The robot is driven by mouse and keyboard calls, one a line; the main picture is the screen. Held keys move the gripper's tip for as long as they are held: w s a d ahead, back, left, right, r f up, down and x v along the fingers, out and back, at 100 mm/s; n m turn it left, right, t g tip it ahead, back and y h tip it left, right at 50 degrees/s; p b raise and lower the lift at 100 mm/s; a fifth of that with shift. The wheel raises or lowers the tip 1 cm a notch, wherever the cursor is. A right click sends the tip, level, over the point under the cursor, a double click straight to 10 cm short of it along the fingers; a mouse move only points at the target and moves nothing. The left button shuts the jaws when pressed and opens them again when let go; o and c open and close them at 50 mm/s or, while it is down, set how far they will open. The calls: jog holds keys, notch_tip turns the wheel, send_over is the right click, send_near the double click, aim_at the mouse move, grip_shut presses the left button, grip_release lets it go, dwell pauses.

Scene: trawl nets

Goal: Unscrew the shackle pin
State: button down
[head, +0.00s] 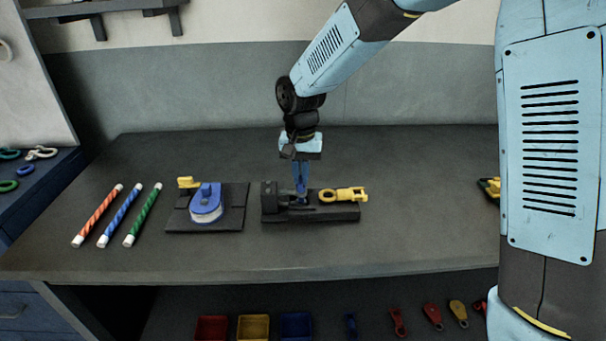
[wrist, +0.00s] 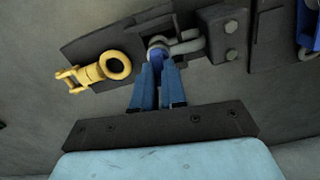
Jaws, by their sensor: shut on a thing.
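My gripper (head: 301,191) points down over the black fixture (head: 335,213) on the bench. In the wrist view its blue fingers (wrist: 158,78) are shut on the blue head of the shackle pin (wrist: 157,50). The grey shackle (wrist: 188,43) sits beside the pin, toward the fixture's bolted block (wrist: 232,35). A yellow swivel with an eye (head: 343,195) lies at the fixture's right end and also shows in the wrist view (wrist: 95,70). The fingers hide most of the pin in the head view.
A dark plate with a blue and white block (head: 206,204) and a yellow piece (head: 188,183) lies left of the fixture. Orange, blue and green striped rods (head: 121,216) lie further left. Red, yellow and blue bins (head: 254,327) stand below.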

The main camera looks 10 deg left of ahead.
jog(key=n, duration=0.5)
jog(key=shift+n, duration=0.3)
jog(key=n, duration=0.5)
jog(key=shift+a+n, duration=0.1)
jog(key=shift+n, duration=0.2)
jog(key=n, duration=0.5)
jog(key=shift+s+f, duration=0.1)
jog(key=shift+s, duration=0.05)
jog(key=n, duration=0.5)
jog(key=shift+s+n, duration=0.1)
jog(key=shift+n, duration=0.3)
jog(key=n, duration=1)
jog(key=shift+s+d+n, duration=0.1)
jog(key=shift+d+n, duration=0.1)
jog(key=shift+n, duration=0.2)
jog(key=n, duration=0.5)
jog(key=shift+d+n, duration=0.1)
jog(key=shift+n, duration=0.2)
jog(key=n, duration=0.5)
jog(key=shift+d, duration=0.1)
